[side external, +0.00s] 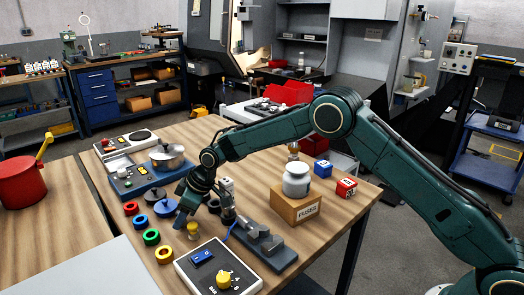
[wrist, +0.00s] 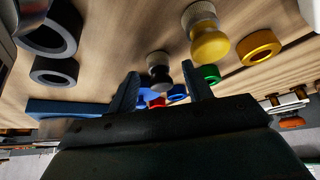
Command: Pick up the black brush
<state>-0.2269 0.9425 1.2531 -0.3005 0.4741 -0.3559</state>
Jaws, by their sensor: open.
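The black brush (wrist: 158,72), with a dark rounded handle and a greyish end, shows in the wrist view between my gripper's two fingers and beyond their tips. My gripper (wrist: 160,78) is open, and nothing is held between its fingers. In the side view, my gripper (side external: 206,212) points down low over the front part of the wooden table. A small dark shape beside the fingers there may be the brush, but the gripper partly hides it. A yellow brush (wrist: 208,38) with a pale end is close by; it also shows in the side view (side external: 193,231).
Red (side external: 131,208), green (side external: 151,237) and yellow (side external: 164,254) rings lie left of my gripper. A switch box (side external: 232,278) is in front. A grey vise (side external: 262,243) and a wooden fuse box (side external: 291,208) bearing a white jar stand right.

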